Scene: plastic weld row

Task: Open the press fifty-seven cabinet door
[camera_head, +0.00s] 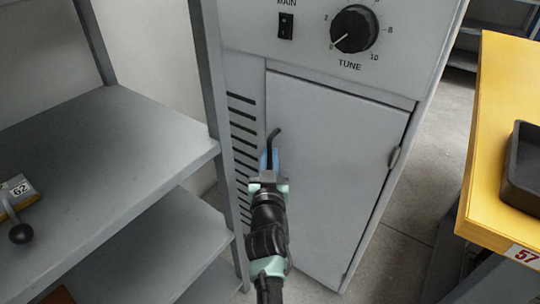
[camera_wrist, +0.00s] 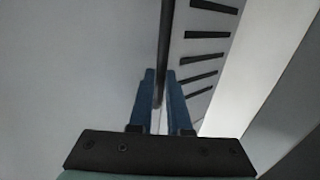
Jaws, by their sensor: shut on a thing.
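The grey cabinet door (camera_head: 340,150) is in the lower front of the grey press cabinet (camera_head: 240,40). It looks closed, with a hinge (camera_head: 394,158) on its right edge. A dark bar handle (camera_head: 272,143) stands near the door's left edge; its lower part is hidden by my gripper in the head view. My gripper (camera_head: 268,163) has blue fingers and is shut on the handle. In the wrist view the handle (camera_wrist: 166,40) runs down between the two fingertips of my gripper (camera_wrist: 160,74).
A grey shelf rack (camera_head: 110,150) with a post (camera_head: 212,80) stands close on the left. A yellow bench (camera_head: 500,90), labelled 57 and bearing a black tray (camera_head: 526,150), is at the right. Open floor (camera_head: 420,190) lies between cabinet and bench. A knob (camera_head: 354,28) is above the door.

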